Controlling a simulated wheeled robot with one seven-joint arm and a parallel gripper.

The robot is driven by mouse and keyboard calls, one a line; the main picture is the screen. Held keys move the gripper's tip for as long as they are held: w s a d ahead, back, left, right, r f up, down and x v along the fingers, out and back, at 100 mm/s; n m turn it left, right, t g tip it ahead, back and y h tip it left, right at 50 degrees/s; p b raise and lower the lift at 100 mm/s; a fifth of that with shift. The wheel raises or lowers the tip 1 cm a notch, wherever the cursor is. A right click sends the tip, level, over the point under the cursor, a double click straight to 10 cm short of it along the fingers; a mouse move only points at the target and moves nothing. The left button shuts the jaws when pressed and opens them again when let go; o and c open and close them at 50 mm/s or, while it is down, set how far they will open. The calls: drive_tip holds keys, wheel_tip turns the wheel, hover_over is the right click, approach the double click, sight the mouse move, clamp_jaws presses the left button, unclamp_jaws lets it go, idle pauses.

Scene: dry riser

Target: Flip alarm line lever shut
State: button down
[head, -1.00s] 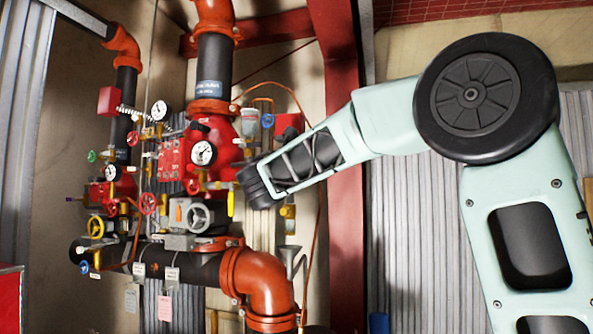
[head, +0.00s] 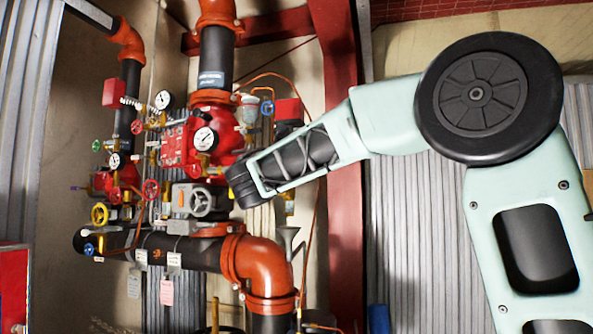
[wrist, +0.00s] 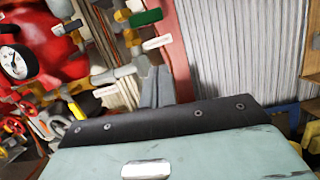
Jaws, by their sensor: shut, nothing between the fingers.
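My gripper (wrist: 157,72) shows in the wrist view as two grey fingers side by side, shut and empty. They point at brass valve fittings on the riser's trim. I cannot tell which handle is the alarm line lever. In the head view my wrist covers the trim right of the red valve body (head: 178,146), hiding the fingers and the fittings there.
A red steel column (head: 343,215) stands behind my forearm. Corrugated wall (head: 410,240) fills the right.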

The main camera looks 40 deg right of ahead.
drive_tip(key=b+v, duration=0.2)
drive_tip(key=v, duration=0.4)
idle(0.4)
drive_tip(key=s+a+f+m+g+y, duration=0.2)
drive_tip(key=s+a+f+y, duration=0.1)
drive_tip(key=f, duration=0.6)
drive_tip(key=s+a+f+m+g+y, duration=0.1)
drive_tip(key=s+a+f+g+y, duration=0.2)
drive_tip(key=f, duration=0.7)
drive_tip(key=s+a+f+m+g+y, duration=0.1)
drive_tip(key=s+a+f+m+y, duration=0.2)
drive_tip(key=f, duration=0.6)
drive_tip(key=s+a+f+m+g+y, duration=0.3)
drive_tip(key=s+f, duration=0.5)
drive_tip(key=s, duration=0.3)
drive_tip(key=s+a+f+m+g+y, duration=0.3)
drive_tip(key=s+a+f+m+y, duration=0.2)
drive_tip(key=s+a, duration=0.5)
wheel_tip(320, 180, down, 4)
drive_tip(key=s+m, duration=0.1)
drive_tip(key=m, duration=0.1)
drive_tip(key=shift+s+m+g, duration=0.3)
drive_tip(key=shift+s+m, duration=0.1)
drive_tip(key=shift+a+r, duration=0.15)
